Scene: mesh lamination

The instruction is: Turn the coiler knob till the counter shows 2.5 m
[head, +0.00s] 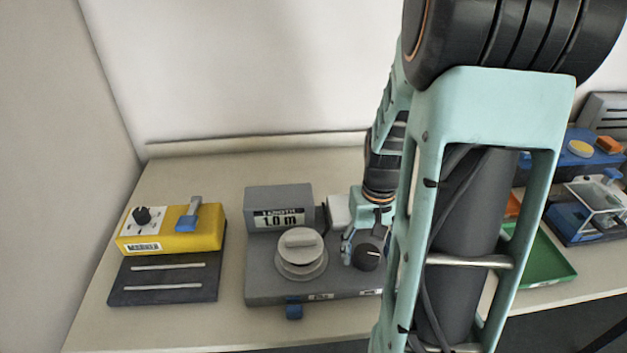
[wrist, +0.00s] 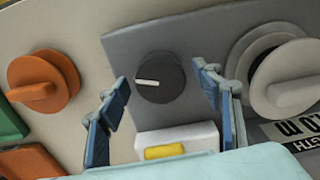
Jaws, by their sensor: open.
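The grey coiler unit (head: 262,285) stands on the table, and its counter (head: 279,219) reads 1.0 m. A black round knob (head: 367,257) with a white pointer line sits at its right part; in the wrist view the knob (wrist: 170,88) has its pointer aimed to the left. My gripper (wrist: 164,80) is open, with one blue-padded finger on each side of the black knob. Gaps show between the knob and both fingers in the wrist view. In the head view my gripper (head: 359,235) is at the knob, partly hidden by my arm.
A grey disc with a raised bar (head: 301,254) sits left of the knob. A white block with a yellow button (wrist: 165,152) is close by. An orange knob (wrist: 43,82) is farther off. A yellow box (head: 172,238) stands at left, a green tray (head: 540,262) at right.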

